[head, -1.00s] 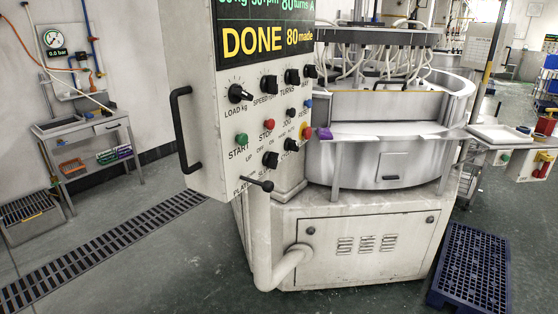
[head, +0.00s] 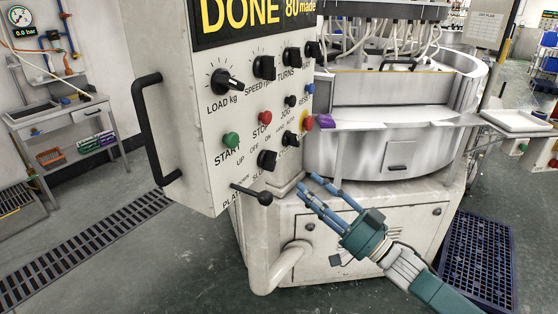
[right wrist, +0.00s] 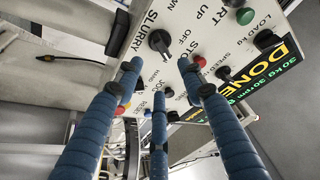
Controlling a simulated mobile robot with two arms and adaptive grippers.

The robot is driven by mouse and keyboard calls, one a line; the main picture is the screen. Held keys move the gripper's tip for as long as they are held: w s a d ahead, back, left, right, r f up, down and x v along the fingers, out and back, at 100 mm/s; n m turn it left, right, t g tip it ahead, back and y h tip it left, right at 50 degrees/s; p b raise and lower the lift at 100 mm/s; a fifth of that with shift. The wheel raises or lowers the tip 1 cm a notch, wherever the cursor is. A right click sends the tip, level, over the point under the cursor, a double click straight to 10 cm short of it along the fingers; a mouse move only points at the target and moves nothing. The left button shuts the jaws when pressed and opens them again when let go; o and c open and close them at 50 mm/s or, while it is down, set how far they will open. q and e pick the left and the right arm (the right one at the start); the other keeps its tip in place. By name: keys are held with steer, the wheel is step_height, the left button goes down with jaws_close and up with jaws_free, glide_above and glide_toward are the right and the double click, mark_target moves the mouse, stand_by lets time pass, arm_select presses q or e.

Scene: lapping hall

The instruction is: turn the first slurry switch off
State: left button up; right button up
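The slurry switch (head: 267,160) is a black rotary knob low on the white control panel (head: 205,172), with OFF and ON lettered above it. It also shows in the right wrist view (right wrist: 160,41), beside the word SLURRY; I cannot tell surely which mark it points to. My right gripper (head: 316,188) is in front of the machine, right of and below the switch in the head view. Its blue fingers are spread, with nothing held between them. In the right wrist view the fingers (right wrist: 158,85) point at the panel, apart from the knob. My left gripper is out of view.
Close around are a second black knob (head: 292,139), a green START button (head: 231,140), a red STOP button (head: 265,118) and a red emergency button (head: 306,122). A ball-ended lever (head: 265,198) sticks out below. A black handle (head: 158,130) stands on the panel's left.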

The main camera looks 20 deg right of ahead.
mark_target(268, 160)
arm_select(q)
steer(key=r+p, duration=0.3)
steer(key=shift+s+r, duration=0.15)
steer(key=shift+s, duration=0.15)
arm_select(e)
steer(key=x, duration=1)
steer(key=shift+r, duration=0.2)
steer(key=shift+a, duration=0.1)
jaws_close()
